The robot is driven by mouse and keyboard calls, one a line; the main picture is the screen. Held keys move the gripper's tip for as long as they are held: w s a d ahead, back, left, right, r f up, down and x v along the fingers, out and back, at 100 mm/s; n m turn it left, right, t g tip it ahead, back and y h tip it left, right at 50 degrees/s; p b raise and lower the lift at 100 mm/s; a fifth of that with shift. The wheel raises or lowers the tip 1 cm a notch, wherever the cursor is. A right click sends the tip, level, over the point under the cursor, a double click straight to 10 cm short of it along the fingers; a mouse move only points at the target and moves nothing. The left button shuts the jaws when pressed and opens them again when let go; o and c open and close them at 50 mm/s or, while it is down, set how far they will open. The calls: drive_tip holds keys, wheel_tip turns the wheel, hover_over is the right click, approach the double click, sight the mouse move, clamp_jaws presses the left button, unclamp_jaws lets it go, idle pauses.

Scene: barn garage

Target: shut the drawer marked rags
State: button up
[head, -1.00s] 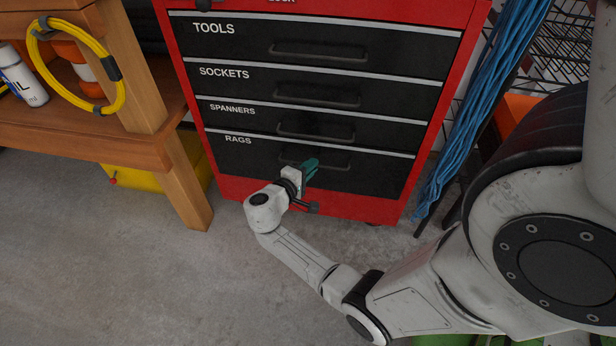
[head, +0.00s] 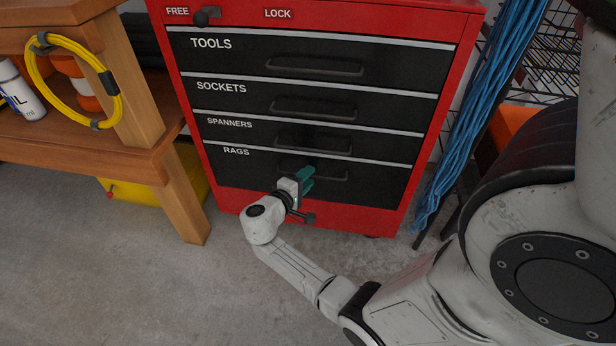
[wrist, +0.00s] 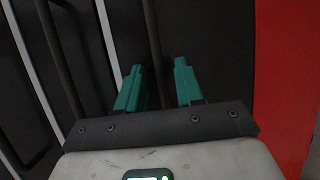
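The rags drawer (head: 235,172) is the lowest black drawer of the red cabinet, labelled RAGS. In the head view its front looks about level with the drawers above, and I see no clear gap. Its dark bar handle (head: 335,173) is partly hidden by my gripper (head: 307,181). My gripper's teal fingers are in front of that handle. In the wrist view my gripper (wrist: 158,68) is open, and a dark handle bar (wrist: 153,45) runs in line with the space between the fingers. I cannot tell whether they touch it.
The tools (head: 235,62), sockets (head: 225,100) and spanners (head: 235,133) drawers look shut. A black knob (head: 204,17) sits by FREE, left of LOCK. A wooden bench (head: 180,195) stands left and blue cables (head: 470,130) hang right. Bare floor lies in front.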

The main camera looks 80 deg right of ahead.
drive_tip(key=p+v, duration=0.2)
drive_tip(key=v, duration=0.8)
drive_tip(key=shift+s, duration=0.1)
drive_tip(key=s+a+n+t+y, duration=0.1)
drive_tip(key=s+a+t+y, duration=0.15)
drive_tip(key=a+y, duration=0.4)
drive_tip(key=s+a+n+t+y, duration=0.15)
drive_tip(key=s+a+y, duration=0.25)
drive_tip(key=a, duration=0.5)
drive_tip(key=s+a+t+y, duration=0.2)
drive_tip(key=s+a+y, duration=0.25)
drive_tip(key=a, duration=0.25)
wheel_tip(320, 180, up, 29)
drive_tip(key=p, duration=3)
drive_tip(key=shift+w, duration=0.45)
